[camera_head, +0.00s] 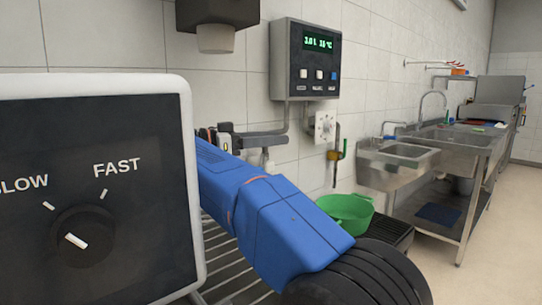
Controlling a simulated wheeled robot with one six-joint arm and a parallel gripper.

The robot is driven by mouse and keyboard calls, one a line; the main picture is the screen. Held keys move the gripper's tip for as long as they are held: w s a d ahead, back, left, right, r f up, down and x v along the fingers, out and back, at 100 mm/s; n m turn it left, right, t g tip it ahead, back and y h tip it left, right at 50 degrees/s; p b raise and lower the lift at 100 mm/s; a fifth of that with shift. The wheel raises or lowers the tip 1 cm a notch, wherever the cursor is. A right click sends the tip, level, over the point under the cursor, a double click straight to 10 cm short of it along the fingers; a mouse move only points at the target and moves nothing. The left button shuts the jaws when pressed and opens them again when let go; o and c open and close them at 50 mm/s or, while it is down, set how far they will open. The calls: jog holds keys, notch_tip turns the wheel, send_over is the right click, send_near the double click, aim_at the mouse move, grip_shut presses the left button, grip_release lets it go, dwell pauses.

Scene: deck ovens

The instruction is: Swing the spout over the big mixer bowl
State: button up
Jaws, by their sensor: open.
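A grey spout (262,134) runs left from the pipe under the water meter box (305,60) on the tiled wall. My gripper (224,138), at the far end of my blue arm, is small in view and partly hidden by the arm. It is open and close to the left end of the spout; I cannot tell whether they touch. I cannot make out the big mixer bowl in this view. A mixer's dark control panel (130,150) with a SLOW/FAST knob fills the left side.
A green tub (347,208) stands low beyond my arm. Metal slats (232,272) lie below it. Steel sinks (398,165) line the wall to the right. A dark fixture (217,12) hangs at the top. The floor at the right is clear.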

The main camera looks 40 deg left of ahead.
jog(key=shift+r, duration=0.95)
